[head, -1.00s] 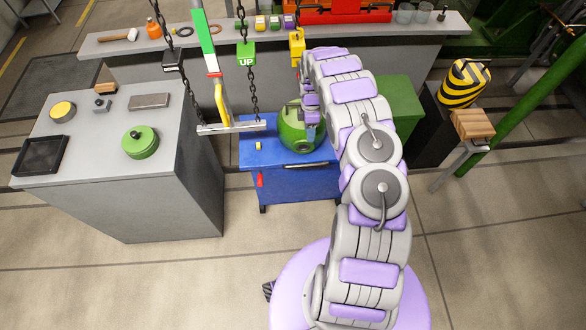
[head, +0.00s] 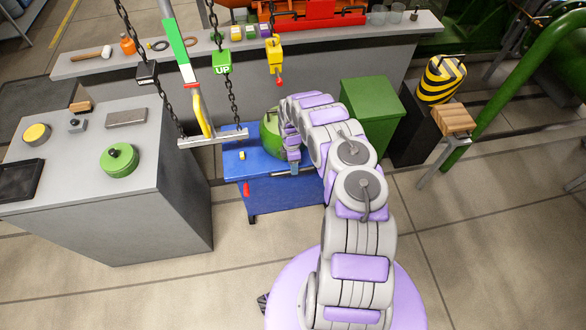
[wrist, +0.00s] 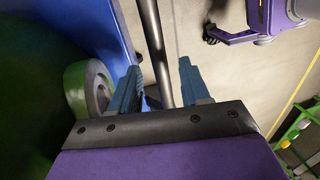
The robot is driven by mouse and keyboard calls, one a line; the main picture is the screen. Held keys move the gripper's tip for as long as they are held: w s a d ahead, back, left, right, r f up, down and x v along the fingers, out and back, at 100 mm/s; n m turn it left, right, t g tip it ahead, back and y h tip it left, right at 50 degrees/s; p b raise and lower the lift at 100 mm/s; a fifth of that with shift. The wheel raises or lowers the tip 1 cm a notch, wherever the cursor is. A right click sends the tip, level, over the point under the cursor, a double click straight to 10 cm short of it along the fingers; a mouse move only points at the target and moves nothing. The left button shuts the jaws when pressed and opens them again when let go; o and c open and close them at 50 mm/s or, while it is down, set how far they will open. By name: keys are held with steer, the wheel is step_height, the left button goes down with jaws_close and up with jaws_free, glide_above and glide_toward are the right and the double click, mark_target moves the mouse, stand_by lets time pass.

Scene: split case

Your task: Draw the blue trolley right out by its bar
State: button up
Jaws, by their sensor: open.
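The blue trolley (head: 280,198) stands beyond my base, with a green rounded body (head: 270,135) on its top. Its bar (head: 308,171) runs along its near upper edge. My gripper (head: 293,167) is low at this bar, beside the green body. In the wrist view my gripper (wrist: 158,84) is open, one blue finger on each side of the dark bar (wrist: 152,40). The bar passes between the fingers; I cannot tell whether either touches it. The trolley's blue side (wrist: 108,28) shows to the left. My arm hides part of the trolley's right side in the head view.
A grey cabinet (head: 165,200) stands close on the trolley's left. A metal crossbeam (head: 212,138) hangs on chains over its left top. A green box (head: 372,112) and a black-and-yellow striped drum (head: 442,80) are to the right. The floor in front is clear.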

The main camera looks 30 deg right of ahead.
steer(key=shift+s+d+f, duration=0.1)
steer(key=shift+d+f, duration=0.05)
steer(key=shift+f, duration=0.35)
steer(key=shift+s+d+f, duration=0.1)
steer(key=shift+d+f, duration=0.05)
steer(key=shift+f, duration=0.3)
steer(key=shift+a, duration=0.15)
steer(key=shift+a, duration=0.15)
steer(key=shift+c, duration=1.3)
jaws_close()
